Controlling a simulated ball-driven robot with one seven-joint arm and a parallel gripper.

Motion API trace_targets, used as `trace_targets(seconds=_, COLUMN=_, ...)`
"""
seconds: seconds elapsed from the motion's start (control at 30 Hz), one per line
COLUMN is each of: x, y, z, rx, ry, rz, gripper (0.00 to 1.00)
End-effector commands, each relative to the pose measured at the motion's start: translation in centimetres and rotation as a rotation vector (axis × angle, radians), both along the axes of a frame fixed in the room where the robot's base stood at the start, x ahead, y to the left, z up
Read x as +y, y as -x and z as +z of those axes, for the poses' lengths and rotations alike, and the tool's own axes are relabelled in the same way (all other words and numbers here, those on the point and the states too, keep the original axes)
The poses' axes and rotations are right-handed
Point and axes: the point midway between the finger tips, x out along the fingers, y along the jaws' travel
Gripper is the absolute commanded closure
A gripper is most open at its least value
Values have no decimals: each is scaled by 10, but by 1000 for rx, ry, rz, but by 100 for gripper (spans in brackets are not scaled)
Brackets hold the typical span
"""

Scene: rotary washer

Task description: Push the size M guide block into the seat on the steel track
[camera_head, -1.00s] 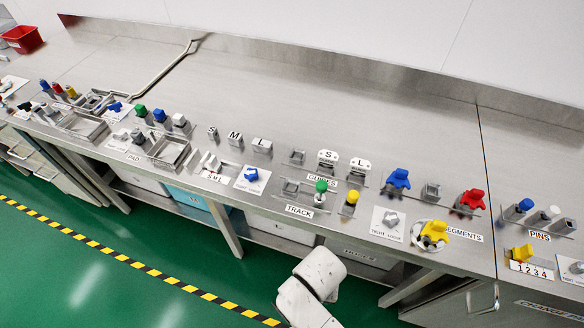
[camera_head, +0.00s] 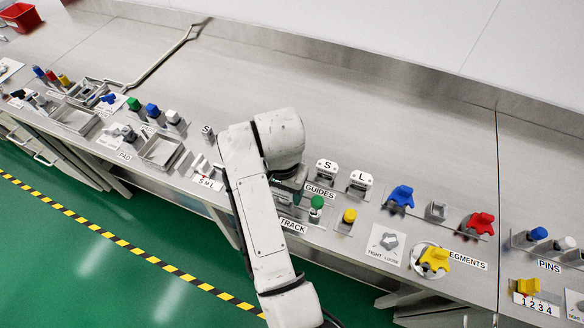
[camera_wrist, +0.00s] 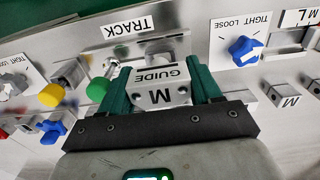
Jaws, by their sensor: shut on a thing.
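The size M guide block (camera_wrist: 160,97) is a pale block marked "M" and "GUIDE". In the wrist view my gripper (camera_wrist: 163,76) is shut on it, with one green finger at each side. The block is over or at the steel track (camera_wrist: 150,52), just below the TRACK label (camera_wrist: 130,27). The block and fingers hide most of the seat, so I cannot tell how deep the block sits. In the head view my gripper (camera_head: 288,183) is at the track, and my arm covers the block and most of the track.
The S guide (camera_head: 326,168) and L guide (camera_head: 361,181) stand just right of my gripper. A green knob (camera_head: 317,202) and a yellow knob (camera_head: 349,215) are close by. A blue tight/loose knob (camera_wrist: 243,48) is across from them. The rear counter is clear.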

Motion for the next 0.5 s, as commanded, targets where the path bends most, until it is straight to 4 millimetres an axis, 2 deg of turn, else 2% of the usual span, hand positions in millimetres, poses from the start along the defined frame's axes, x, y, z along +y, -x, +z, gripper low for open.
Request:
trace_targets(seconds=0.17, x=0, y=-5, z=4, rx=0, ry=1, rz=-3, gripper=68)
trace_targets(seconds=0.5, x=-1, y=-4, z=-14, rx=0, ry=0, rz=-4, gripper=68)
